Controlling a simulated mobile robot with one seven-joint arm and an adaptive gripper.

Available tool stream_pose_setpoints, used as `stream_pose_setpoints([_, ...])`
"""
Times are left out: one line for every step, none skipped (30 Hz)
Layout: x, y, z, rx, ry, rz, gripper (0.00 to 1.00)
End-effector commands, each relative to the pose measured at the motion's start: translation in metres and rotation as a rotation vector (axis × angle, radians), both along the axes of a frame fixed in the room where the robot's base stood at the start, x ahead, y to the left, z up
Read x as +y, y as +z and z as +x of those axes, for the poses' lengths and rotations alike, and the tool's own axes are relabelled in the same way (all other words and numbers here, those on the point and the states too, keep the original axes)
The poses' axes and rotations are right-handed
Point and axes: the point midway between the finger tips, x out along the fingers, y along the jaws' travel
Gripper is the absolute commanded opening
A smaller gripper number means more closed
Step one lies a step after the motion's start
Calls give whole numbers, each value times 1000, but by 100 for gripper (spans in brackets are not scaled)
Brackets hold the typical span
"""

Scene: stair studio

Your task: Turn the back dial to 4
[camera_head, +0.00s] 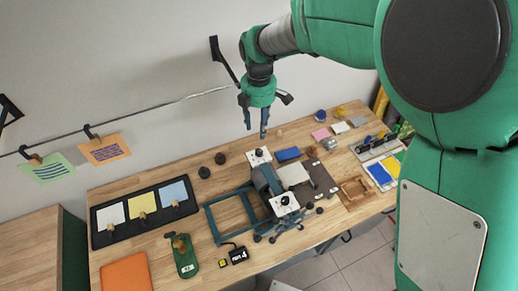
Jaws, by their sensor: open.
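The back dial (259,153) is a small dark knob on a white plate, at the far side of the workbench near the wall. A second dark dial (285,201) sits on a white plate nearer the front, on a grey-blue machine (265,180). The dial markings and pointer positions are too small to read. My gripper (256,132) points down with its two dark fingers apart and nothing between them. In the picture it is just above the back dial, apart from it.
A blue frame (231,212) stands left of the machine. A black tray (98,241) with coloured notes lies at left. Two dark knobs (212,164) are left of the back dial. A blue block (287,154) lies right of it. A small black sign (239,255) is in front.

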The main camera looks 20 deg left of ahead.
Motion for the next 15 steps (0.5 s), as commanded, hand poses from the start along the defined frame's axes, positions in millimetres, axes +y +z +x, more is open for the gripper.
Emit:
stream_pose_setpoints([0,-1,0,1,0,-1,42])
stream_pose_setpoints([0,-2,0,1,0,-1,42])
stream_pose_setpoints([0,-4,0,1,-1,-1,42])
stream_pose_setpoints([0,-6,0,1,-1,-1,42])
stream_pose_setpoints([0,-8,0,2,-1,-1,42])
stream_pose_setpoints([-1,-10,0,2,-1,-2,42])
stream_pose_setpoints([-1,-13,0,2,-1,-2,42])
stream_pose_setpoints([-1,-16,-1,2,-1,-2,42])
stream_pose_setpoints([-1,-20,0,2,-1,-2,42])
stream_pose_setpoints([-1,-23,0,2,-1,-1,42])
stream_pose_setpoints([-1,-27,-1,2,-1,-1,42])
stream_pose_setpoints([-1,-32,-1,2,-1,-2,42])
stream_pose_setpoints([-1,-36,0,2,-1,-2,42])
stream_pose_setpoints([-1,-41,0,2,-1,-1,42])
stream_pose_setpoints([-1,-47,-1,3,-1,-3,42])
